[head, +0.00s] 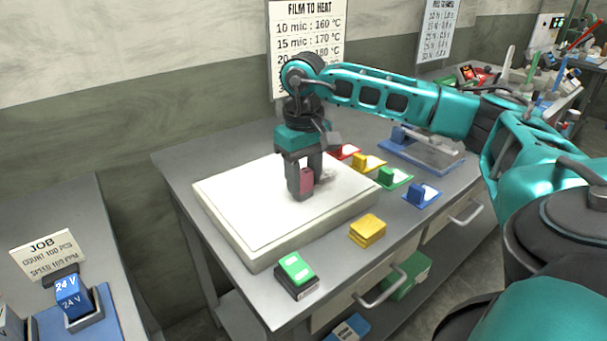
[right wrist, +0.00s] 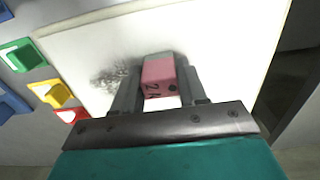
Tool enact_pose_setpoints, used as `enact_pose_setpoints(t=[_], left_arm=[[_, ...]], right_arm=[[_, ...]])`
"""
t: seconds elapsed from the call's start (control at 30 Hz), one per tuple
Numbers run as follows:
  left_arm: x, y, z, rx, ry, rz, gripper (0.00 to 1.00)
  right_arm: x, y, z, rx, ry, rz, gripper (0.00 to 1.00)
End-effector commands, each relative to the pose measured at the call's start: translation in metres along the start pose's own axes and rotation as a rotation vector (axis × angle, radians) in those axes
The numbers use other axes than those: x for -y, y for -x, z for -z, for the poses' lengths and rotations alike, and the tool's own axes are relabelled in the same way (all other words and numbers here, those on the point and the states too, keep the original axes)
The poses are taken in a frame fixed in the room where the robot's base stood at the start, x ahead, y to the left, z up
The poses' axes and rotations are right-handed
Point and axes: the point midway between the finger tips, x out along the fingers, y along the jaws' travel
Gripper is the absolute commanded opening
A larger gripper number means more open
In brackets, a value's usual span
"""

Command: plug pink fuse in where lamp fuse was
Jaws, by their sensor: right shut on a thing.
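The pink fuse (head: 307,181) is between the fingers of my right gripper (head: 302,188), over the white slab (head: 235,205) on the bench. The right gripper is shut on it and points down. In the right wrist view the pink fuse (right wrist: 158,76) shows dark marks, one like a "2", between the fingers (right wrist: 156,95). I cannot tell whether its lower end touches the slab. A green block (head: 296,267) sits on a dark base at the bench's front edge. I cannot tell which place held the lamp fuse. My left gripper is out of view.
Red, yellow, green and blue pieces (head: 393,178) stand in a row right of the slab. A yellow block (head: 368,230) lies near the front edge. A blue 24 V unit (head: 73,296) and a JOB card (head: 45,254) stand on the left bench. A dark smudge (right wrist: 115,80) marks the slab.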

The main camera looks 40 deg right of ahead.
Motion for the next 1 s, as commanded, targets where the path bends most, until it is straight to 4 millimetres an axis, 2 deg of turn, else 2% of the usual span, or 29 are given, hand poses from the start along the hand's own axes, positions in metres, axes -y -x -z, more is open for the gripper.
enact_pose_setpoints(t=[0.1, 0.13, 0.37, 0.6, 0.73, 0.87, 1.0], left_arm=[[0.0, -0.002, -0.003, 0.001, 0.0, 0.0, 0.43], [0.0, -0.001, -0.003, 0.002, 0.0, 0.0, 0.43], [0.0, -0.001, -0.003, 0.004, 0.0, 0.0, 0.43], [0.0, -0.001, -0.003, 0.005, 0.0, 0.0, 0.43], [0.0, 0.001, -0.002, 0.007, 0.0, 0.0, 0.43], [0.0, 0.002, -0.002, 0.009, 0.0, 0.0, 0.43], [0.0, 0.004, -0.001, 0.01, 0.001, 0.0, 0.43]], right_arm=[[0.0, -0.004, 0.0, 0.0, 0.0, 0.0, 0.11], [0.0, -0.003, 0.0, 0.0, 0.0, 0.0, 0.45], [0.0, -0.002, 0.0, 0.0, 0.0, 0.0, 0.67], [0.0, -0.001, 0.0, 0.0, 0.0, 0.001, 0.68], [0.0, 0.007, 0.001, -0.003, 0.0, 0.001, 0.68], [0.001, 0.029, 0.001, -0.005, 0.001, 0.002, 0.68], [0.001, 0.062, 0.001, -0.007, 0.001, 0.003, 0.68]])
